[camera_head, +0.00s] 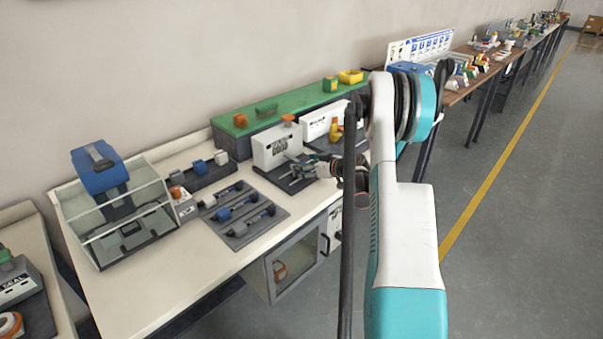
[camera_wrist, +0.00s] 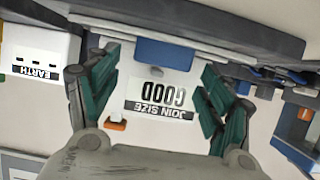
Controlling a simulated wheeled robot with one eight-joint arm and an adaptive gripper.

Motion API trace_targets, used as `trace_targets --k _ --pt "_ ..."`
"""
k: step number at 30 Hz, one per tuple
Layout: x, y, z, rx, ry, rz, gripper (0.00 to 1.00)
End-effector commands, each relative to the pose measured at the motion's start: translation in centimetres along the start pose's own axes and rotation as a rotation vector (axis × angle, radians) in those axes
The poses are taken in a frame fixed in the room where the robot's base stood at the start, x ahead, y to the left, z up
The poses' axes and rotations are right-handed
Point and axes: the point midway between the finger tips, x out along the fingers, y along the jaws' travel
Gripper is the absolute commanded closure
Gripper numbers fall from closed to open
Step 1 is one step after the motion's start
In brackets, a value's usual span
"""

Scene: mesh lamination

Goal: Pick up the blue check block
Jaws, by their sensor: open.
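In the wrist view a blue block (camera_wrist: 168,54) sits at the upper edge of the white panel (camera_wrist: 160,92) that reads "JOIN SIZE GOOD" upside down. My gripper (camera_wrist: 158,82) is open and empty, its two green-and-grey fingers spread to either side of the panel. The blue block lies beyond the gap between the fingertips, and I see no contact. In the head view my gripper (camera_head: 303,172) is low in front of the white lettered box (camera_head: 276,146). The blue block cannot be made out there behind my gripper.
A white "EARTH" panel (camera_wrist: 38,72) stands beside my left finger in the wrist view. A small orange block (camera_head: 288,118) is on the lettered box. A green-topped shelf (camera_head: 300,103) runs behind. A tool tray (camera_head: 262,230) and a blue-topped machine (camera_head: 100,166) are to the left.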

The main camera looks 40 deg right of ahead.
Motion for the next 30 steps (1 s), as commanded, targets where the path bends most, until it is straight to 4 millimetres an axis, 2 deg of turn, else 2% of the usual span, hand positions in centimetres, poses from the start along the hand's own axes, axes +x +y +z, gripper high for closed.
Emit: trace_targets --k 1,5,12,14,19,22,23,30 --pt "1.0 0.0 0.3 -0.001 0.0 -0.001 0.27" --pt "2.5 0.0 0.2 0.0 -0.001 -0.001 0.27" --pt "2.7 0.0 0.0 0.001 0.0 0.001 0.27" --pt "2.7 0.0 0.0 0.001 0.0 0.001 0.38" --pt "2.7 0.0 0.0 0.001 0.0 0.001 0.76" --pt "2.7 0.0 0.0 0.001 0.0 0.001 0.76" --pt "2.7 0.0 0.0 0.001 0.0 0.001 0.8" --pt "2.6 0.1 -0.1 0.001 0.0 0.001 0.8"
